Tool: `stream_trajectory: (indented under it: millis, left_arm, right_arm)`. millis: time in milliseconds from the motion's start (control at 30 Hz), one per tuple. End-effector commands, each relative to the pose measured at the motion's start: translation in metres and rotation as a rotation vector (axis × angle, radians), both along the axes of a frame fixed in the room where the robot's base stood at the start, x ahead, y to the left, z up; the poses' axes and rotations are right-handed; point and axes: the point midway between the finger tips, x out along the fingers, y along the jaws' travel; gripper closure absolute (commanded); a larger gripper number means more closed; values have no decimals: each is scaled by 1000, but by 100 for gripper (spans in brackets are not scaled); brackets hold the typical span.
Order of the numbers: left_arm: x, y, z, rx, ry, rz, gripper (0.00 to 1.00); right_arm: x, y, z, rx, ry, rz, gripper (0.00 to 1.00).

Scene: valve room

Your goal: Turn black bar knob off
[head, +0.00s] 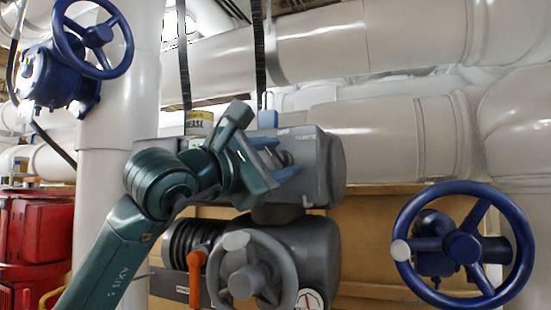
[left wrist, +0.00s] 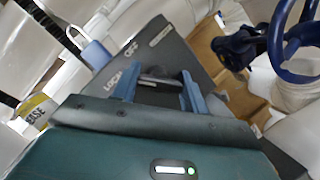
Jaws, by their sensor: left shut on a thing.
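The black bar knob (left wrist: 160,78) sits on the face of a grey actuator box (left wrist: 172,50), with the labels "OFF" and "LOCAL" beside it. My left gripper (left wrist: 160,92) has its two blue fingers on either side of the knob and is shut on it. In the head view my left gripper (head: 277,158) reaches the front of the grey box (head: 325,165). The knob (head: 286,158) is partly hidden there by the fingers. The exact angle of the bar is hard to tell. My right gripper is in neither view.
Below the box are a grey handwheel (head: 246,283) and an orange lever (head: 196,275). A blue valve wheel (head: 463,246) stands at the right, another (head: 97,37) at the upper left. A blue padlock (left wrist: 95,53) hangs near the box. Large white pipes (head: 350,40) run behind.

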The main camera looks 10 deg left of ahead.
Motion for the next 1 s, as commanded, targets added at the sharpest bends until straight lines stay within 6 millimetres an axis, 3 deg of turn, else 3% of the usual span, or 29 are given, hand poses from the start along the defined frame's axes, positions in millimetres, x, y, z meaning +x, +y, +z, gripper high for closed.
stream_trajectory:
  millis: [500,1000]
  left_arm:
    - [0,1,3,437,-84,2,79]
    - [0,0,1,613,-120,-1,79]
  right_arm:
    - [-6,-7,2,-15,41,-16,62]
    - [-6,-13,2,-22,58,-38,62]
